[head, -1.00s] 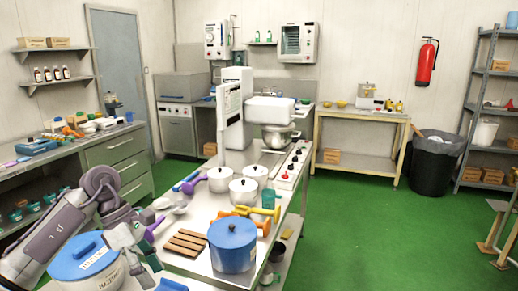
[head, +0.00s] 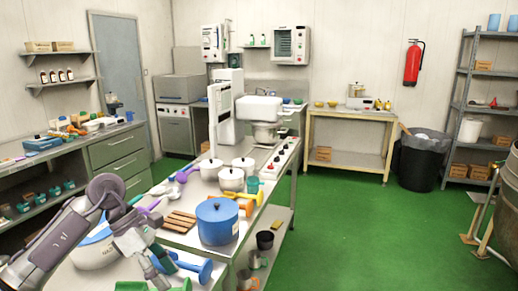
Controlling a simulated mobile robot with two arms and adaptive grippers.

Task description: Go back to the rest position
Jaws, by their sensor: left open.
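My left arm comes in from the lower left, over the near end of the steel worktable (head: 262,212). My left gripper (head: 158,272) points down there, open, with nothing seen between its fingers. A white pot with a blue lid (head: 95,252) stands beside it, partly hidden behind my arm. A blue lidded pot (head: 217,224) stands to its right, apart from it. A blue tool (head: 190,266) lies close to the fingertips; whether they touch cannot be told. My right gripper is out of view.
White lidded pots (head: 232,179), a brown slatted board (head: 180,221) and coloured tools crowd the worktable. A large vessel (head: 507,220) stands at the right edge. A black bin (head: 424,165) is by the back wall. Green floor (head: 355,230) is free right of the worktable.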

